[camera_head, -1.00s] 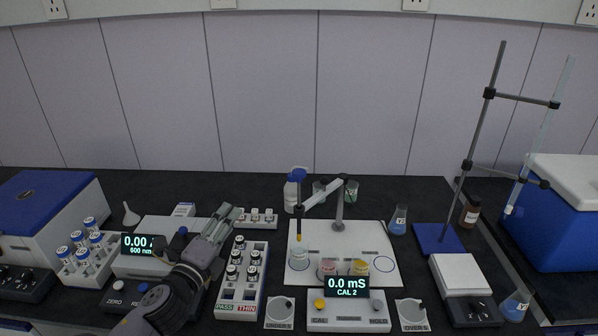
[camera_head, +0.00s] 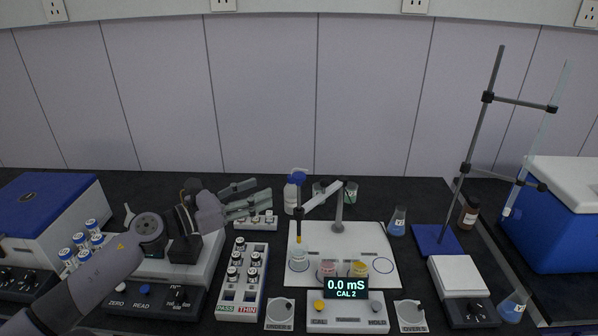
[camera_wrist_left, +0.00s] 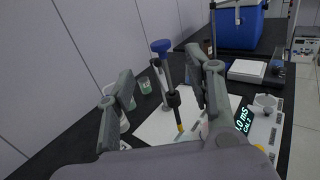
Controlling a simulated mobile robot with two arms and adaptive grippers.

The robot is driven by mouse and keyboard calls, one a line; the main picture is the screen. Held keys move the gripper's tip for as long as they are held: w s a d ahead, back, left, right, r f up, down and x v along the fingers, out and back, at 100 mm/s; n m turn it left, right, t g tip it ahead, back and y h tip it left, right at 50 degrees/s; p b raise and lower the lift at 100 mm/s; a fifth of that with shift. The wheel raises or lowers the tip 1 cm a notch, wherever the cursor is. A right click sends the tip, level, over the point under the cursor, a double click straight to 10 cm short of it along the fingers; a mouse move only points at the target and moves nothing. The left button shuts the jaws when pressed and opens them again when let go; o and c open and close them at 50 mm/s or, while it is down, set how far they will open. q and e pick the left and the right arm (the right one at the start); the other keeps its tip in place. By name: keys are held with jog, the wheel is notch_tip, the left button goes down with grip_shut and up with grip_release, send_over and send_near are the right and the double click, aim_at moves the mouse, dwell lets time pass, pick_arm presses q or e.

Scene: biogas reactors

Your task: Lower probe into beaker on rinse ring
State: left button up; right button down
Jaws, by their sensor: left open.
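The probe (camera_head: 298,208) hangs upright from an arm on a white board, with a blue cap on top and a yellow tip. Its tip is just above a clear beaker (camera_head: 299,262) on the left ring of the board. My left gripper (camera_head: 262,189) is open and empty, pointing right at the probe's upper part, with a gap between them. In the left wrist view the probe (camera_wrist_left: 172,97) appears between the two open fingers (camera_wrist_left: 168,76), farther off. The beaker is largely hidden in that view. My right gripper does not show.
Beakers with pink (camera_head: 327,268) and yellow (camera_head: 359,267) liquid stand beside the clear one. A white bottle (camera_head: 291,195) stands behind the probe. A vial rack (camera_head: 241,280) is left of the board. A meter (camera_head: 346,312) reading 0.0 mS is in front.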

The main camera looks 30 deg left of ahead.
aim_at(293, 178)
pick_arm(q)
jog(key=shift+p+x, duration=2.15)
jog(key=shift+x, duration=4.1)
jog(key=shift+c, duration=0.3)
grip_shut()
